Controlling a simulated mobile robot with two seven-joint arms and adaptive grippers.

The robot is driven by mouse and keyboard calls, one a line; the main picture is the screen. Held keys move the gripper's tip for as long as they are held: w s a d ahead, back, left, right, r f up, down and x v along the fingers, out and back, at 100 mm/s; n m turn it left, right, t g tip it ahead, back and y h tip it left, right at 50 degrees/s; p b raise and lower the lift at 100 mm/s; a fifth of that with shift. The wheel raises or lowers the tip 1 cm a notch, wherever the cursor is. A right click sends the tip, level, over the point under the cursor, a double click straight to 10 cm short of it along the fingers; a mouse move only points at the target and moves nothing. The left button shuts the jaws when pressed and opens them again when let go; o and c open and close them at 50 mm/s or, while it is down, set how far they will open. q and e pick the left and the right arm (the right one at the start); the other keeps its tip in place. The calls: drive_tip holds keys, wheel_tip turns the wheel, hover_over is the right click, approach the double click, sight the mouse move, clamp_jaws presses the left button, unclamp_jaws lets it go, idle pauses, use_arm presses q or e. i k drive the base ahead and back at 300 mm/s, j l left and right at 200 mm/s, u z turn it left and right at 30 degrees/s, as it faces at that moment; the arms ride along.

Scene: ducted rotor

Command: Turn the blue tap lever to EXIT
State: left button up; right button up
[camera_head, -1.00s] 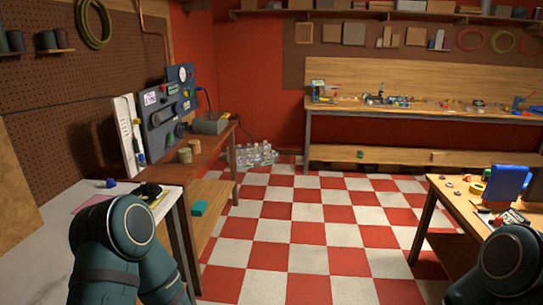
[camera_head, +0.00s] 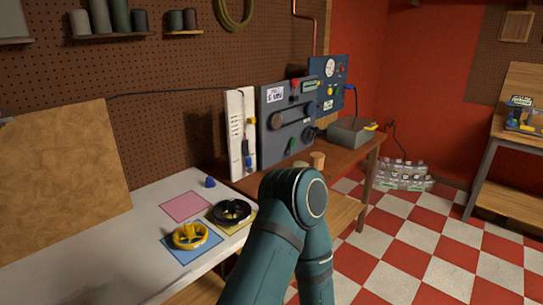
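A tall white panel (camera_head: 241,135) stands upright at the left end of the wooden bench, in the middle of the view. It carries dark markings and small blue parts (camera_head: 249,161) low on its right side. They are too small to tell which is the tap lever or where it points, and I cannot read the word EXIT. One of my arms, probably the left, rises from the bottom middle in front of the bench. Its gripper is hidden or out of frame, and my other gripper is not in view.
Beside the white panel stand a dark control panel (camera_head: 287,118) and a blue panel (camera_head: 328,83). A white table (camera_head: 100,235) at left holds a yellow ring (camera_head: 190,236), a black ring (camera_head: 231,212) and a small blue piece (camera_head: 210,182). Checkered floor (camera_head: 400,245) is open at right.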

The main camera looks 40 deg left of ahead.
sight(249, 161)
drive_tip(key=i+l, duration=0.1)
drive_tip(key=i, duration=2.9)
drive_tip(key=i+u, duration=0.1)
drive_tip(key=u, duration=0.35)
drive_tip(key=i+u, duration=0.15)
drive_tip(key=u, duration=0.3)
drive_tip(key=i+u, duration=0.1)
drive_tip(key=u, duration=0.3)
